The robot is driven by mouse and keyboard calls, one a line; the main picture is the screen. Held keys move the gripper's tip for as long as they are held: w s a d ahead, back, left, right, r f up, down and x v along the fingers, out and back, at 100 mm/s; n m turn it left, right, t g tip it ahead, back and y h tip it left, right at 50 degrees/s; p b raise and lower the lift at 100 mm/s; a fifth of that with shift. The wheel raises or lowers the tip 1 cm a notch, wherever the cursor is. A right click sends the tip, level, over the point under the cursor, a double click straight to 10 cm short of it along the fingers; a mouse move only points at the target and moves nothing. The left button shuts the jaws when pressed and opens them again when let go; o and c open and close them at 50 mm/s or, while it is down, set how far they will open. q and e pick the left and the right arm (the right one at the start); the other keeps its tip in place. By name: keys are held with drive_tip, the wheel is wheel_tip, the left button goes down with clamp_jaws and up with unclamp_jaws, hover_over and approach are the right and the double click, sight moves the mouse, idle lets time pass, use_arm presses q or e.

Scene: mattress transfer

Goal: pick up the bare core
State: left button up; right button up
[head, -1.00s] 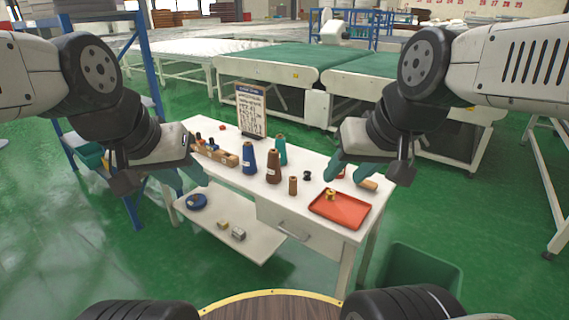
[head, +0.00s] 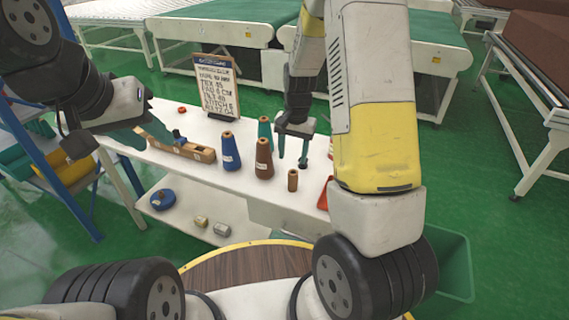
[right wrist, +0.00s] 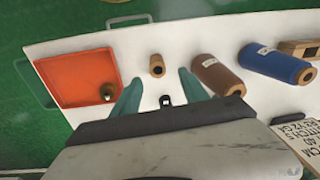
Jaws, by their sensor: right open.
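The bare core (head: 292,181) is a small plain brown tube standing upright on the white table, in front of the brown thread cone (head: 264,160). In the right wrist view the bare core (right wrist: 157,66) appears beyond and between the fingertips. My right gripper (head: 292,158) is open and empty, pointing down behind the core in the head view; the fingers do not appear to touch it. A small black piece (right wrist: 165,101) lies between its fingers in the right wrist view. My left gripper (head: 128,138) hangs at the table's left end; its finger gap is unclear.
Blue (head: 230,152) and teal (head: 264,130) cones stand near the core. A red-orange tray (right wrist: 75,78) lies beside it. A wooden block holder (head: 190,150) and a sign board (head: 217,88) stand farther left. A green bin (head: 455,265) is on the floor.

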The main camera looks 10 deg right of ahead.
sight(293, 181)
drive_tip(key=shift+g+h, duration=0.3)
drive_tip(key=f, duration=1.2)
drive_tip(key=shift+w+d+f, duration=0.2)
drive_tip(key=shift+w, duration=0.1)
clamp_jaws()
